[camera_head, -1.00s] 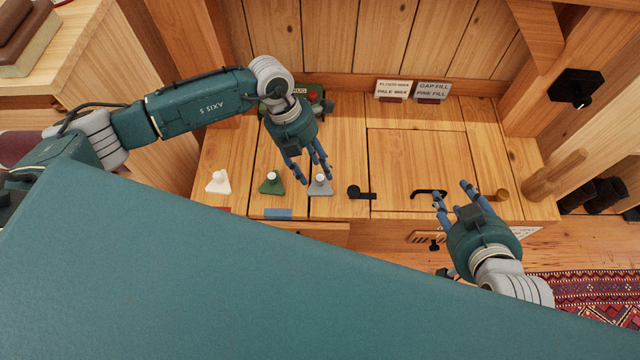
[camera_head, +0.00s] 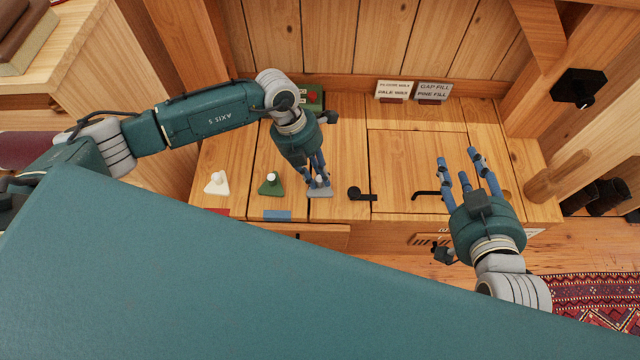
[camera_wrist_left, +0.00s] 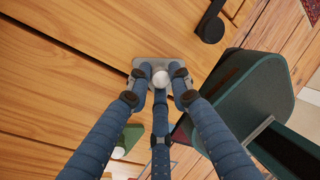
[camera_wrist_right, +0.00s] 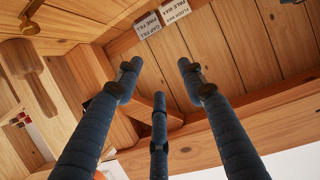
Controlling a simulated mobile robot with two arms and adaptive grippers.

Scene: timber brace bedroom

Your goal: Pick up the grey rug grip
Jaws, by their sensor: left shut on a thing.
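The grey rug grip (camera_head: 319,190) is a small grey plate with a pale round knob, on the wooden bench top. In the left wrist view the grip (camera_wrist_left: 150,65) sits between my fingertips, with its knob in the middle. My left gripper (camera_head: 318,180) reaches down from above and is shut on the grip, its fingers hiding part of it. I cannot tell a gap between the plate and the bench. My right gripper (camera_head: 464,164) is open and empty above the right part of the bench. Its spread fingers (camera_wrist_right: 158,85) also show in the right wrist view.
A green grip (camera_head: 271,184) and a white grip (camera_head: 217,183) stand left of the grey one. A black latch (camera_head: 360,193) lies just to its right. Two label cards (camera_head: 393,90) stand at the back wall. The bench's middle lid (camera_head: 415,155) is clear.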

